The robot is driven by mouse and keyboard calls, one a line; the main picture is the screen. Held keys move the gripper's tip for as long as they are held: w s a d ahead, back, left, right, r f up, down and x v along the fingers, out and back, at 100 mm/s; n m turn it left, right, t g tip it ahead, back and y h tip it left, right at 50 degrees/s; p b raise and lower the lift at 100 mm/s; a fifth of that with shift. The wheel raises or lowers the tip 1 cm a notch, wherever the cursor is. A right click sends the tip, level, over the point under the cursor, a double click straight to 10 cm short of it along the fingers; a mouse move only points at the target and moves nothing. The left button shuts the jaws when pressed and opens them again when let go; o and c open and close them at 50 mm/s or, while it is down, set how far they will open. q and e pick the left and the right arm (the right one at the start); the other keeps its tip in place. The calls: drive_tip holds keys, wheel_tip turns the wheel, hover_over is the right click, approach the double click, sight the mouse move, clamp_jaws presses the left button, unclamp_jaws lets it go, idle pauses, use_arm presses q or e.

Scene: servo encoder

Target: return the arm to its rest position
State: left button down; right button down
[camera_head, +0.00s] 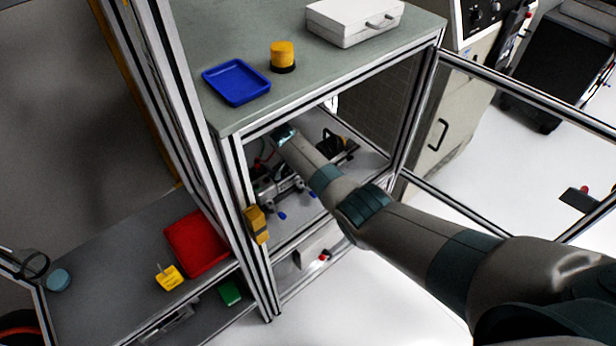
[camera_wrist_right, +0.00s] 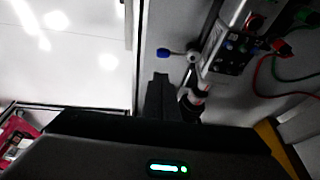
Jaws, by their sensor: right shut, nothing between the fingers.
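My right arm (camera_head: 430,240) comes in from the lower right of the head view and reaches through the open front of the framed cabinet. Its wrist end is inside, under the cabinet's top and above the bench device (camera_head: 285,180). The fingers are hard to make out in the head view. In the right wrist view, my right gripper (camera_wrist_right: 160,80) shows as dark fingers shut together with nothing between them. The device, with its sockets and red and green leads, also shows in the right wrist view (camera_wrist_right: 232,45), right of the fingers. My left gripper is not in view.
The cabinet's metal post (camera_head: 237,190) and the opened door's frame (camera_head: 520,92) stand close to my arm. The cabinet top carries a blue tray (camera_head: 236,82), a yellow cylinder (camera_head: 283,54) and a white case (camera_head: 352,22). A red tray (camera_head: 196,243) lies on the lower left bench.

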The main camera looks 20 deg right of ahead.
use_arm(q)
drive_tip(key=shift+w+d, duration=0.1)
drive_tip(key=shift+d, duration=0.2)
